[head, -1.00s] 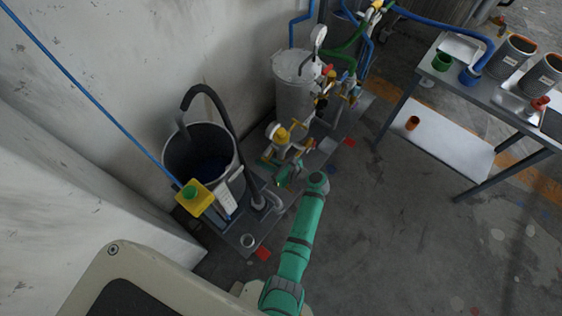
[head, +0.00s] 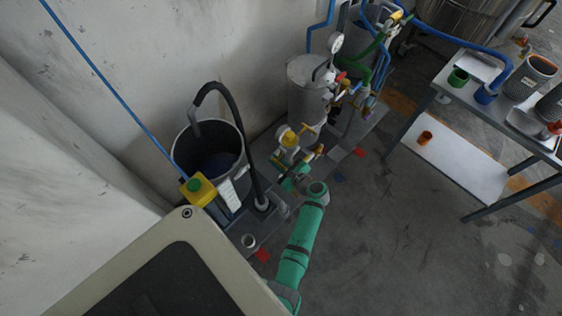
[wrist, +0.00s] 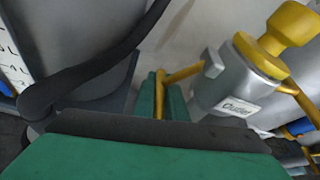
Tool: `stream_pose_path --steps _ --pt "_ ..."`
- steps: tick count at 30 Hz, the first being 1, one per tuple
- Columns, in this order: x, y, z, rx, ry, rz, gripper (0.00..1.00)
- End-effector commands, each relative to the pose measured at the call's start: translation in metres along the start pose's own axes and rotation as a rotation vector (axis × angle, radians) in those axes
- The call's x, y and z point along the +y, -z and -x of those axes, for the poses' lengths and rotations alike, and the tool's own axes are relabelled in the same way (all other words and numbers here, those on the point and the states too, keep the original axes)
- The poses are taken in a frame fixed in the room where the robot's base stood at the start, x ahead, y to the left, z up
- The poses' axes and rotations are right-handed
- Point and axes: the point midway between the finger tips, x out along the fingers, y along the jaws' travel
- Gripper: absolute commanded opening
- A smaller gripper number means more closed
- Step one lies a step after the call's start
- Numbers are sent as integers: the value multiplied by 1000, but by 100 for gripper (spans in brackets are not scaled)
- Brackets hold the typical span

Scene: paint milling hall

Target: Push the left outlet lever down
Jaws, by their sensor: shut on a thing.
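In the wrist view a grey valve body (wrist: 222,92) carries a label reading "Outlet" and a large yellow knob (wrist: 285,30). A yellow lever (wrist: 181,73) sticks out from its left side and ends between the green fingers of my gripper (wrist: 160,100). The gripper is shut on this lever. Another yellow bar (wrist: 298,98) leaves the body on its right. In the head view my green gripper (head: 290,180) is low beside the valve with the yellow knob (head: 290,139). My wrist partly hides the lever there.
A dark bucket (head: 184,155) with a black hose (head: 248,145) stands left of the valve, close to my gripper. A yellow box with a green button (head: 197,189) is at the bucket's front. A grey tank (head: 306,92) stands behind. Open floor (head: 390,240) lies to the right.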

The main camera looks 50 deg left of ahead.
Motion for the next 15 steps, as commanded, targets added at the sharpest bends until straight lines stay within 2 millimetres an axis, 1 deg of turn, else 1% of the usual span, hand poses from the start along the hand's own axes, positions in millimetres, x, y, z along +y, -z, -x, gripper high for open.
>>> stream_pose_path --steps 1,12,13,15 --pt "-5 -7 -1 -10 4 13 0" --pt "-4 -8 -3 -12 2 17 0" --pt "-4 -8 -3 -12 2 17 14" --pt "-4 -8 -3 -11 2 17 29"
